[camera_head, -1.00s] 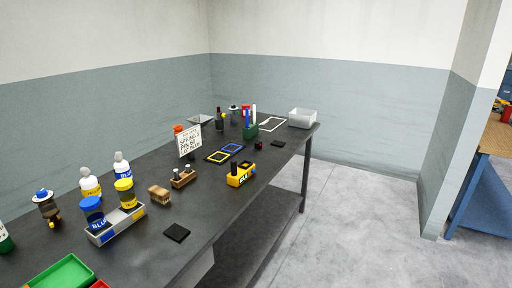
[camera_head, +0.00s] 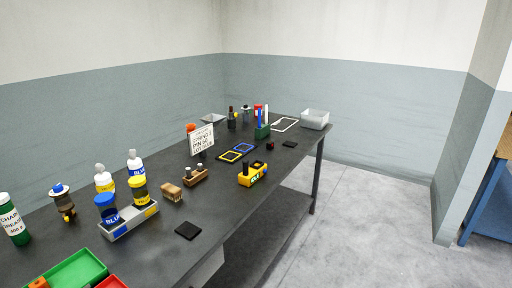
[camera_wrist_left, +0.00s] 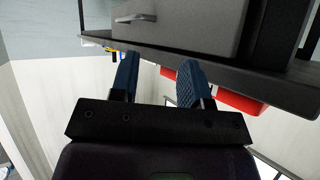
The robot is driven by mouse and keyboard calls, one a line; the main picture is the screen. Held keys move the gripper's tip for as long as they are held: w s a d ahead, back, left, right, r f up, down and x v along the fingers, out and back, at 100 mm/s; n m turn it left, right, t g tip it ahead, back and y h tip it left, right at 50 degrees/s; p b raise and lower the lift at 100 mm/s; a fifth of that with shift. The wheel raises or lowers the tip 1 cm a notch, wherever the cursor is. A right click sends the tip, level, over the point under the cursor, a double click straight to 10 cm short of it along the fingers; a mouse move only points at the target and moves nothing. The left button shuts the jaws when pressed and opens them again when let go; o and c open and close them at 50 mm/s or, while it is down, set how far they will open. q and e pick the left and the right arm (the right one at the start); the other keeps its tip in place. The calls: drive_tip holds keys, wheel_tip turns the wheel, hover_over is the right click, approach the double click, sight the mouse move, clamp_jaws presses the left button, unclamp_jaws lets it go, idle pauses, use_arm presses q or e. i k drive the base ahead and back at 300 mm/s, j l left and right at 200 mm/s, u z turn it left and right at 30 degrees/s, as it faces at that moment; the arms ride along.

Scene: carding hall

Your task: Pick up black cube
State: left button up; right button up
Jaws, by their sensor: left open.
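No plain black cube can be made out for certain in the head view. A small dark block with red on it (camera_head: 270,146) sits on the dark table (camera_head: 222,207), right of the blue and yellow frames. A flat black square pad (camera_head: 187,230) lies near the front edge, and a smaller dark flat piece (camera_head: 290,143) lies farther back. My left gripper (camera_wrist_left: 158,62) shows only in the left wrist view. Its two blue fingers are apart with nothing between them, near a grey drawer front with a handle (camera_wrist_left: 180,22). My right gripper is in neither view.
A grey tray (camera_head: 130,227) with blue and yellow pots stands front left, near a green bin (camera_head: 72,272). A yellow device (camera_head: 252,174), a white sign (camera_head: 201,140) and a pale bin (camera_head: 315,119) stand farther back. Open floor lies right of the table.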

sight(270, 145)
drive_tip(key=u, duration=0.4)
drive_tip(key=i+l+u, duration=0.1)
drive_tip(key=u, duration=0.25)
drive_tip(key=l+u, duration=0.2)
drive_tip(key=u, duration=0.2)
drive_tip(key=i+l+u, duration=0.1)
drive_tip(key=l+u, duration=0.5)
drive_tip(key=l, duration=0.2)
drive_tip(key=l+u, duration=0.25)
drive_tip(key=l, duration=0.6)
drive_tip(key=l+u, duration=0.3)
drive_tip(key=l, duration=0.55)
drive_tip(key=k+l, duration=0.1)
drive_tip(key=l, duration=0.5)
drive_tip(key=k+l, duration=0.1)
drive_tip(key=l, duration=0.45)
drive_tip(key=k+l, duration=0.1)
drive_tip(key=l, duration=0.5)
drive_tip(key=i+u, duration=0.05)
